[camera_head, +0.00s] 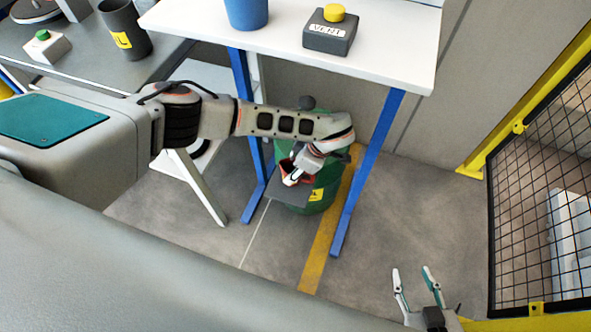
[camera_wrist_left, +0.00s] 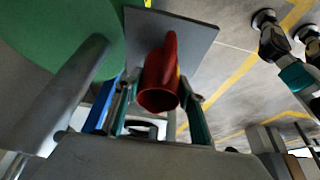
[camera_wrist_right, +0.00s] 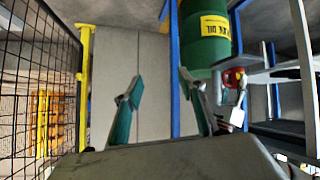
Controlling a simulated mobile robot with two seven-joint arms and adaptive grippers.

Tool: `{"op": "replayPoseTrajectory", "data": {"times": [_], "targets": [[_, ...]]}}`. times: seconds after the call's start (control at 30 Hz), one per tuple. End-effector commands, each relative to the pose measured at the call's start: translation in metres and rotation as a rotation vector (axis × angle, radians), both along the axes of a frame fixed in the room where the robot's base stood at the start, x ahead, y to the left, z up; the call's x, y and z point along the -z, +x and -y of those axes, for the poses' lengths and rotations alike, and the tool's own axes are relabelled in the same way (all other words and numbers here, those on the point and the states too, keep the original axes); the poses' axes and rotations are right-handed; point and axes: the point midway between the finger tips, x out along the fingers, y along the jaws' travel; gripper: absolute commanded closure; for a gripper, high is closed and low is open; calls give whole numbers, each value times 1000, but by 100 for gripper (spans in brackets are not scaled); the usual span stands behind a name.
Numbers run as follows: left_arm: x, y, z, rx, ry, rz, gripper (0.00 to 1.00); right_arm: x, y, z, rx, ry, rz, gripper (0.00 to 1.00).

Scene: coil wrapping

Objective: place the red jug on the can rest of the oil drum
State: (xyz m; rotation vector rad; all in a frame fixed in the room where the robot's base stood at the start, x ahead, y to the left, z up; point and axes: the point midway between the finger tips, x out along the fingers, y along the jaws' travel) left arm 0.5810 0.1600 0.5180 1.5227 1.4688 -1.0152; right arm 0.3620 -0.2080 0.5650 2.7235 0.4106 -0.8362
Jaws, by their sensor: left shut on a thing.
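The green oil drum (camera_head: 325,191) stands on the floor under the white table. Its grey can rest (camera_head: 286,192) sticks out at the front; the plate also shows in the left wrist view (camera_wrist_left: 192,38). The red jug (camera_head: 288,168) is at the plate, partly hidden by my left gripper (camera_head: 294,174). In the left wrist view the jug (camera_wrist_left: 160,82) sits between the left fingers, which are shut on it. I cannot tell whether its base touches the plate. My right gripper (camera_head: 414,288) is open and empty, away from the drum, which shows in the right wrist view (camera_wrist_right: 203,40).
The white table (camera_head: 390,62) with blue legs stands above the drum, with a blue cup (camera_head: 246,12) and a box with a yellow button (camera_head: 331,30) on top. A yellow-framed mesh fence (camera_head: 540,180) is at right. Floor in front is clear.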

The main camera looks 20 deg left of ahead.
Motion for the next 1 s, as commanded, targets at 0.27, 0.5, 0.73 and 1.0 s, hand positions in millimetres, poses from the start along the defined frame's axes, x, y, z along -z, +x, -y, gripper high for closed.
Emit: {"op": "replayPoseTrajectory", "data": {"times": [0.27, 0.5, 0.73, 1.0], "targets": [[11, 0, 0, 0, 0, 1, 83, -8, 5, -5, -6, 9, 16, 60], [15, 0, 0, 1, 1, 0, 56, -5, 4, -4, -5, 8, 11, 60], [15, 0, 0, 1, 0, 0, 44, -1, 1, -2, -1, 4, 3, 60], [4, 1, 2, 2, 0, 4, 44, -4, 2, -1, 0, 3, 5, 60]]}}
